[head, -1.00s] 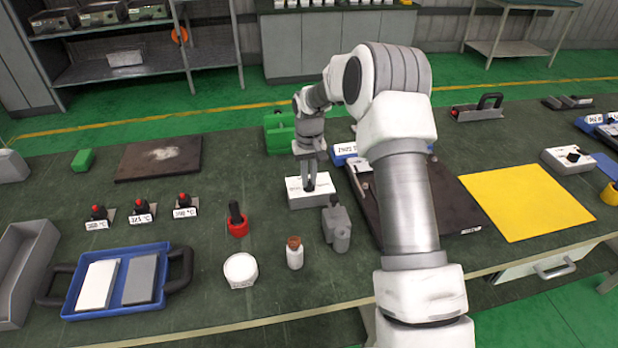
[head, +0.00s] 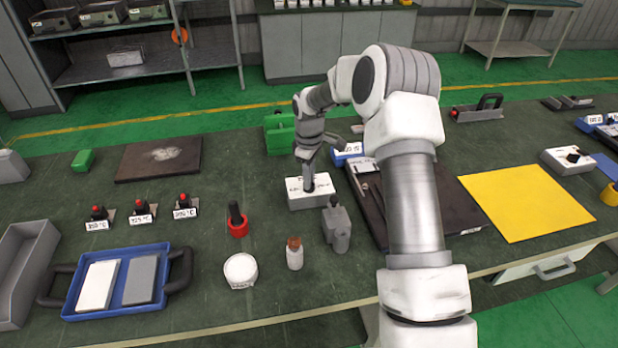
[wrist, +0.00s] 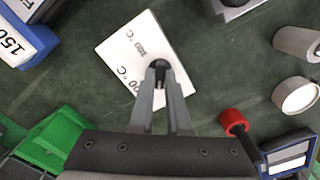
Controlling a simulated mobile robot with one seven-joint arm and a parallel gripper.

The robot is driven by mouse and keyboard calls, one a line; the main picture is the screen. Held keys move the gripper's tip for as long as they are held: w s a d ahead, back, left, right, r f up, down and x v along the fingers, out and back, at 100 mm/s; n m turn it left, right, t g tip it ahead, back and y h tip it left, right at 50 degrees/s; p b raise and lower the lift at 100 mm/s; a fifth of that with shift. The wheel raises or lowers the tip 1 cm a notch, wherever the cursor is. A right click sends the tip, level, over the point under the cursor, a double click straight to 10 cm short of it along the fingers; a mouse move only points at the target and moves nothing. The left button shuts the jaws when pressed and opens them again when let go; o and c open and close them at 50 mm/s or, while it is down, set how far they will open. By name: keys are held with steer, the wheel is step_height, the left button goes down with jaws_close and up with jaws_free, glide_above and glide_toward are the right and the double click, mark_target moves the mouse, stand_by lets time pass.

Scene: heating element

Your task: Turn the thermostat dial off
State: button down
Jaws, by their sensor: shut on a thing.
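The thermostat is a white box (head: 322,198) with printed temperature marks, on the dark green bench in the middle of the head view. It also shows in the wrist view (wrist: 122,45), where °C marks can be read on its top. A small dark dial (wrist: 160,66) stands on its top face. My gripper (head: 308,187) comes down onto the box from above. In the wrist view the fingertips (wrist: 160,76) are closed around the dial. The fingers hide much of the dial, so I cannot read its pointer setting.
A grey metal device (head: 337,228) stands close to the right of the thermostat. A small bottle (head: 294,254), a red-based tool (head: 237,220) and a white round container (head: 240,270) are in front. A green bin (head: 280,134) stands behind. Another white dial box (head: 568,160) sits far right.

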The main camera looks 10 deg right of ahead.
steer(key=n, duration=0.4)
steer(key=shift+n+p, duration=0.45)
steer(key=shift+n, duration=1.15)
steer(key=c, duration=0.9)
jaws_free()
